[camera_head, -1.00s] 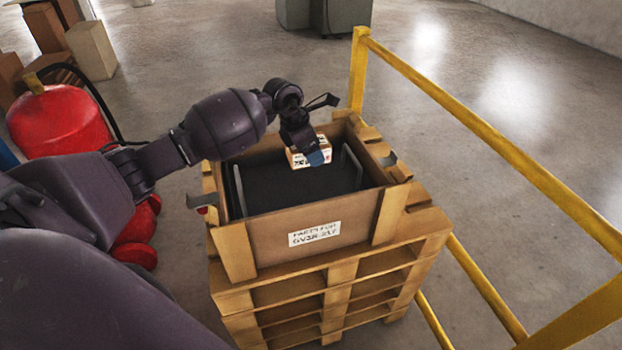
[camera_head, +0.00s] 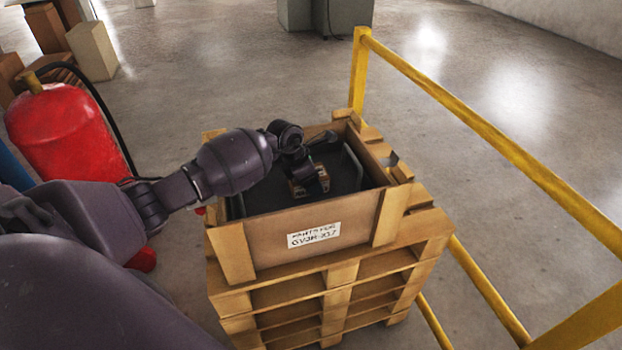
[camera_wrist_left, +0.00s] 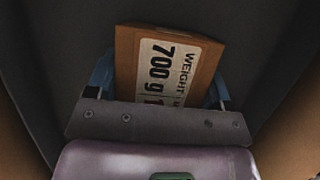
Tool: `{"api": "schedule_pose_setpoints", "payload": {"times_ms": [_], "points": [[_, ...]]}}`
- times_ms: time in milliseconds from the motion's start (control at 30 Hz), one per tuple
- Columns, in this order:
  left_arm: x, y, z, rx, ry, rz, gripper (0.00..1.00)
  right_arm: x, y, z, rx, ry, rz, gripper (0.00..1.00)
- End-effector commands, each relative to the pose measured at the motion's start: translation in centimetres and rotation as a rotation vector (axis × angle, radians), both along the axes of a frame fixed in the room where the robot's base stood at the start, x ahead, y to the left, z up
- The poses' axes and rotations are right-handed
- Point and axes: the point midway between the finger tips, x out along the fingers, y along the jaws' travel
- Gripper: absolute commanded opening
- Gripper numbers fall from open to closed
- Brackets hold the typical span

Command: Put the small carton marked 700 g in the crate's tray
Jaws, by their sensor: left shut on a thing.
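The small carton (camera_wrist_left: 160,65) is brown with a white label reading "WEIGHT" and "700 g" in the left wrist view. My left gripper (camera_wrist_left: 158,88) is shut on it, with a blue-padded finger on each side. In the head view the carton (camera_head: 299,187) and my left gripper (camera_head: 308,183) are down inside the wooden crate (camera_head: 270,240), over its dark tray (camera_head: 262,199). My wrist hides part of the carton. I cannot tell whether the carton touches the tray floor. My right gripper is not in view.
The crate stands on stacked pallets (camera_head: 340,275) and bears a white label on its front. A yellow railing (camera_head: 470,125) runs along the right. A red fire extinguisher (camera_head: 65,130) stands at the left. Cardboard boxes (camera_head: 92,50) stand at the upper left.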

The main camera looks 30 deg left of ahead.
Motion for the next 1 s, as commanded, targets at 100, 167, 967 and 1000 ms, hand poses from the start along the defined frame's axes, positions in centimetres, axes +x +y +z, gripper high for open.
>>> {"api": "schedule_pose_setpoints", "payload": {"times_ms": [100, 167, 967, 1000], "points": [[0.1, 0.0, 0.4, 0.0, -0.005, 0.0, 0.26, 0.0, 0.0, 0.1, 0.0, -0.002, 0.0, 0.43], [0.1, 0.0, 0.3, 0.0, -0.005, 0.0, 0.26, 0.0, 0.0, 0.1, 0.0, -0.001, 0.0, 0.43], [-0.6, 0.7, 2.6, 0.004, -0.006, 0.0, 1.0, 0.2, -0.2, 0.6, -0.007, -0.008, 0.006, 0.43], [-0.8, 0.9, 3.2, 0.004, -0.006, 0.0, 1.0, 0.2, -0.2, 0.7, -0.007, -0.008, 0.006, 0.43]]}}
